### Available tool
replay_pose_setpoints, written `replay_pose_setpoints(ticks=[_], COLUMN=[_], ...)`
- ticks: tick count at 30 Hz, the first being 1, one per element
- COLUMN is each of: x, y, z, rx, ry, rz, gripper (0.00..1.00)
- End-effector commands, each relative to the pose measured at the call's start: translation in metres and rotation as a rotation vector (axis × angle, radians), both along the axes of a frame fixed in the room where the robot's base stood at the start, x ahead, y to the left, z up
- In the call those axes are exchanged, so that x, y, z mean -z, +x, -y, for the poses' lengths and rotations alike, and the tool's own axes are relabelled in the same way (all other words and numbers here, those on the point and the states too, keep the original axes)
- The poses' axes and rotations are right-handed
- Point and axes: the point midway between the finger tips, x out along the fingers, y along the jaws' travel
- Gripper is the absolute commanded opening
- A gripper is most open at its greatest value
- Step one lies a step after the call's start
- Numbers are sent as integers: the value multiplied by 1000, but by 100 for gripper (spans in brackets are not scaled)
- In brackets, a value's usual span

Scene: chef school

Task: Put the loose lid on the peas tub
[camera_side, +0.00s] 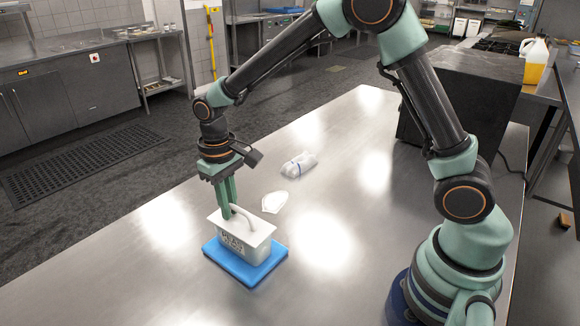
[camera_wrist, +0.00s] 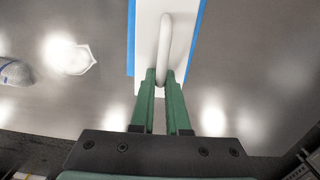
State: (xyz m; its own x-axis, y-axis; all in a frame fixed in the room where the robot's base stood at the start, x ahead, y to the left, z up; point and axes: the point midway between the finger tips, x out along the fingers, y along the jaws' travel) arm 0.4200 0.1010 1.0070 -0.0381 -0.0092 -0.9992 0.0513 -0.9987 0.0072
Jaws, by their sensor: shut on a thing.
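The peas tub (camera_side: 237,247) is a pale box with raised lettering on its front, standing on a blue mat (camera_side: 262,271). The white lid (camera_side: 259,229) with an arched handle lies over the top of the tub. It looks about level; I cannot tell whether it is fully seated. My gripper (camera_side: 229,212) points down and is shut on one end of the lid's handle. In the wrist view the lid (camera_wrist: 148,42) and its handle (camera_wrist: 165,40) show between the fingertips (camera_wrist: 162,80), with blue mat edges on both sides. The tub itself is hidden under the lid there.
A small white faceted piece (camera_side: 275,202) and a clear bag-like bundle with a blue band (camera_side: 299,164) lie on the steel table behind the tub. A dark box (camera_side: 462,100) stands at the back right. The front left of the table is clear.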

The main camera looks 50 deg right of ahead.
Motion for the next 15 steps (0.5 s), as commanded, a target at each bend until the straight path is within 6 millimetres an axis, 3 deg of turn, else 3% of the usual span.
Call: replay_pose_setpoints(ticks=[11, 12, 14, 15], x=[1, 1, 1, 1], y=[0, 0, 0, 0], z=[0, 0, 0, 0], rx=[0, 0, 0, 0], ry=[0, 0, 0, 0], rz=[0, 0, 0, 0], gripper=[0, 29, 48, 48])
